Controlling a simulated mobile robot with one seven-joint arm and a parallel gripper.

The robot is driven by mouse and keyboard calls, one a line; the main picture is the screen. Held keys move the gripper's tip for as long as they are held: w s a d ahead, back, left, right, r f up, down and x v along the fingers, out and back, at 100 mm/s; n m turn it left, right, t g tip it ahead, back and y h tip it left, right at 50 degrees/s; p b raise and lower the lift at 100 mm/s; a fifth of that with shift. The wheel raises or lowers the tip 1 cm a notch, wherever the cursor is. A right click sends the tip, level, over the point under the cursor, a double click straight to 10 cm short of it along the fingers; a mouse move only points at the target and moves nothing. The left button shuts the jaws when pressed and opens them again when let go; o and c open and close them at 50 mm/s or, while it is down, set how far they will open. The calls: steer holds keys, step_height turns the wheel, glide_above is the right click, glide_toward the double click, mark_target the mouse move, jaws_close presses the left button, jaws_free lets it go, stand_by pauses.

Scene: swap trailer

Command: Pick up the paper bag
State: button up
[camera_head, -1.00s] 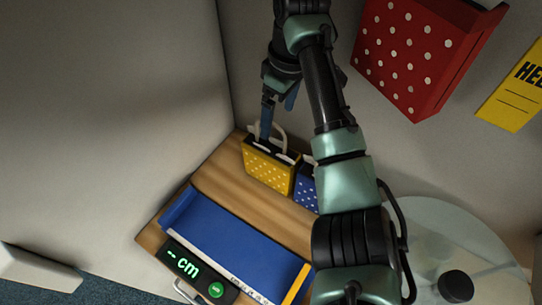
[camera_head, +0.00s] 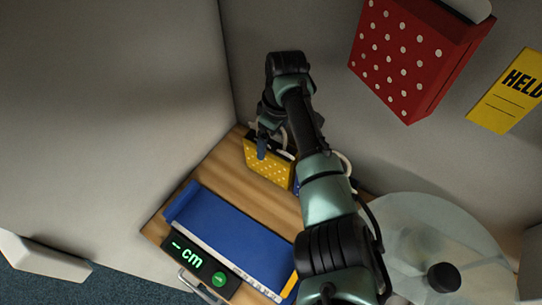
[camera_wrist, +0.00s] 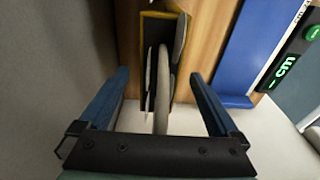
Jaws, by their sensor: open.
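A yellow paper bag with white dots (camera_head: 268,170) stands on the wooden surface near the wall corner. A blue bag (camera_head: 296,186) stands to its right, nearly all hidden behind my arm. My gripper (camera_head: 264,150) is at the top of the yellow bag, open. In the wrist view, its two blue fingers (camera_wrist: 158,80) are apart, one on each side of a pale handle (camera_wrist: 163,90). The yellow bag's open top (camera_wrist: 165,14) shows beyond the fingertips, with pale handles over its dark inside. I cannot tell whether the fingers touch the bag.
A blue measuring tray (camera_head: 225,235) with a green "cm" display (camera_head: 190,252) lies in front of the bags. A red dotted box (camera_head: 410,60) and a yellow sign (camera_head: 508,92) are on the wall. Walls close in left and behind.

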jaws_close()
steer(key=shift+r, duration=0.1)
stand_by(0.3)
